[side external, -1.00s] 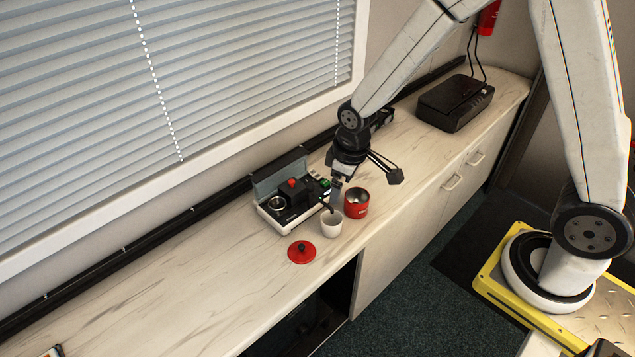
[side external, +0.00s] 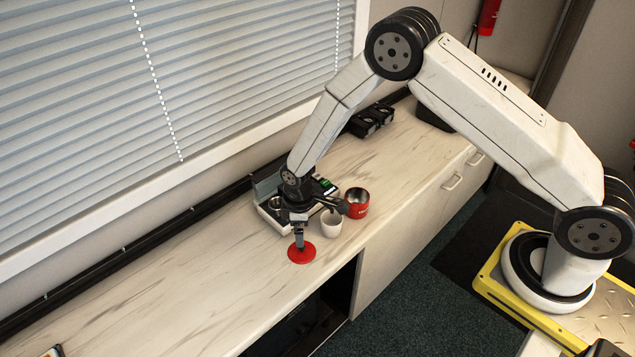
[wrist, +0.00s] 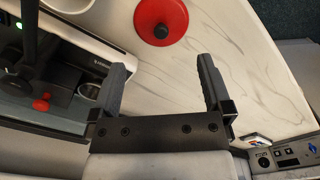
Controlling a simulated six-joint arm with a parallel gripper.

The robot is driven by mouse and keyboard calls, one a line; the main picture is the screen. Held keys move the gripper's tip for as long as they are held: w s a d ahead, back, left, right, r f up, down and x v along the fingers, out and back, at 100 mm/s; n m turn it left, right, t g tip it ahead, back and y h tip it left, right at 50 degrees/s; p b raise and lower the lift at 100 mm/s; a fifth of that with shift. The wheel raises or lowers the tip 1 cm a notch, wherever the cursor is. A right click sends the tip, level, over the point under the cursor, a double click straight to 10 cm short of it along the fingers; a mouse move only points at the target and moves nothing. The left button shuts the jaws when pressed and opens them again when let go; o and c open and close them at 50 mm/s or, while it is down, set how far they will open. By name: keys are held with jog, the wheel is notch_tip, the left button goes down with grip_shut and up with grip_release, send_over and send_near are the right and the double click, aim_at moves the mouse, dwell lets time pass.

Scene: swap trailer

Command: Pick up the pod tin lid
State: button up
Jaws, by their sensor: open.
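The pod tin lid (side external: 301,254) is a red disc with a dark knob, lying flat on the wooden counter. In the wrist view the lid (wrist: 161,20) is at the top, beyond my fingertips, with its upper edge cut off. My gripper (wrist: 164,75) is open with nothing between its fingers. The open red pod tin (side external: 357,205) stands to the right, behind the white cup.
A white cup (side external: 331,224) stands close to the right of my gripper. A coffee machine in an open case (side external: 267,209) sits behind my wrist, partly hidden.

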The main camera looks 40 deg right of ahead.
aim_at(302, 249)
jog(key=shift+f, duration=0.1)
jog(key=shift+f, duration=1.15)
jog(key=shift+f, duration=0.15)
jog(key=shift+a+f, duration=0.1)
jog(key=shift+f, duration=2.35)
jog(key=c, duration=1.1)
jog(key=shift+s+f, duration=0.1)
jog(key=shift+c, duration=1)
